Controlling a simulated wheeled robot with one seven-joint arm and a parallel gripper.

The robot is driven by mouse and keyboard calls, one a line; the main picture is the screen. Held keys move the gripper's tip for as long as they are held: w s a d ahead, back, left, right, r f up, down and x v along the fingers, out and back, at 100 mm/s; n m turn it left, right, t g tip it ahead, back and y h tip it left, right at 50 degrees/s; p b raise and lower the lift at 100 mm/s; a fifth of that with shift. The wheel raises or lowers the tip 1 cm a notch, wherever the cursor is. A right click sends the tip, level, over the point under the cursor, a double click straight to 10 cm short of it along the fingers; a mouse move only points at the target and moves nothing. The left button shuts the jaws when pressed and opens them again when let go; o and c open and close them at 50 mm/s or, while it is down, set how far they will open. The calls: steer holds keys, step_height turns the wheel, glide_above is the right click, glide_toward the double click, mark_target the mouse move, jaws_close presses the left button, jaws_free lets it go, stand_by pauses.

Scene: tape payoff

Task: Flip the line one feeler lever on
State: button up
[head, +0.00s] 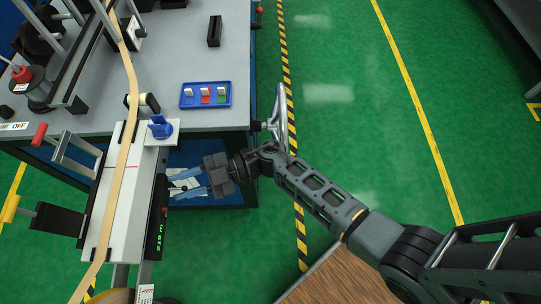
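My gripper (173,184) is at the right side of the white splice plate, below the grey tabletop's front edge. Its two blue fingers point left and are apart, with nothing seen between them. The fingertips are close to a dark unit with green digits (160,231). I cannot tell which part is the line one feeler lever. Candidates are a red-handled lever (40,134) at the left, near a label ending in "OFF" (13,126), and a blue knob (160,127) on a small white plate just above my gripper. Whether either is on is not clear.
A tan tape (131,90) runs down along the white plate (118,222). A blue tray (205,95) with small coloured pieces and a black holder (214,31) stand on the table (190,62). A handwheel (278,119) is at the table's right edge, close to my arm. Green floor lies clear rightward.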

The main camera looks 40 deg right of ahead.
steer(key=shift+r+p, duration=0.5)
steer(key=shift+p, duration=0.05)
steer(key=s+b+v, duration=0.1)
steer(key=b+v, duration=0.1)
steer(key=v, duration=0.6)
steer(key=s+d+r+m+t+h+b, duration=0.2)
steer(key=s+d+r+m+t+h, duration=0.2)
steer(key=s, duration=0.5)
steer(key=s+d+r+m+t+h+b, duration=0.2)
steer(key=s+d+r+m+t+h, duration=0.3)
steer(key=s+m+t+h, duration=0.3)
steer(key=s+d+m+h, duration=0.1)
steer(key=s+m+h, duration=0.1)
steer(key=m, duration=0.1)
steer(key=shift+d+m+b, duration=0.2)
steer(key=shift+m+b, duration=0.1)
steer(key=shift+s, duration=0.1)
